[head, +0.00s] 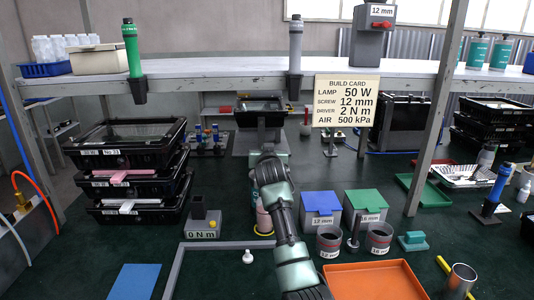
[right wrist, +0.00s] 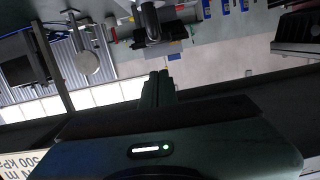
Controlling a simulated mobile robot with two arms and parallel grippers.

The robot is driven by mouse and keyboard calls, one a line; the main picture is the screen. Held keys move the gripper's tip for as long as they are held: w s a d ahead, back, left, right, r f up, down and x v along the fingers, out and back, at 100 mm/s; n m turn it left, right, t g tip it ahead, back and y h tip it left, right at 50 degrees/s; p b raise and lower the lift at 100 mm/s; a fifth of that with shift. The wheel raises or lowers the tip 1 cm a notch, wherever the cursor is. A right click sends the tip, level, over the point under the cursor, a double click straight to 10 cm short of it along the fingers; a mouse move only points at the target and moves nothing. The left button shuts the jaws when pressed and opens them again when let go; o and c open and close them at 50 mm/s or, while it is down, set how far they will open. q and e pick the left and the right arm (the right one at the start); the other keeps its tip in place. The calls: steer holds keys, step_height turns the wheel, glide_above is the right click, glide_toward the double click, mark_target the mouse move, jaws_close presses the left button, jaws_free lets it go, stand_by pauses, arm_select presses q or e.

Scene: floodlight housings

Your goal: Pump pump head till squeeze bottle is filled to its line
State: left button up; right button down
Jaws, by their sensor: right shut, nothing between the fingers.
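A pink bottle (head: 264,218) stands upright in a yellow ring on the green bench, just left of my right forearm in the head view. The arm covers part of it, and I cannot make out a fill line or level. No pump head can be made out for certain; the arm hides the area behind it. My right gripper (right wrist: 160,85) shows in the right wrist view, its fingers together and empty. In the head view its fingertips are not clear at the end of the raised arm. My left gripper is out of view.
Black housings in stacked trays (head: 130,147) stand at left. Blue-lidded (head: 321,203) and green-lidded (head: 365,203) bins, screw cups and an orange tray (head: 375,281) lie right of my arm. A blue mat (head: 135,282) lies front left.

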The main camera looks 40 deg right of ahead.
steer(key=v, duration=0.5)
steer(key=shift+s+a, duration=0.25)
steer(key=shift+s, duration=0.1)
steer(key=shift+r, duration=0.1)
stand_by(0.6)
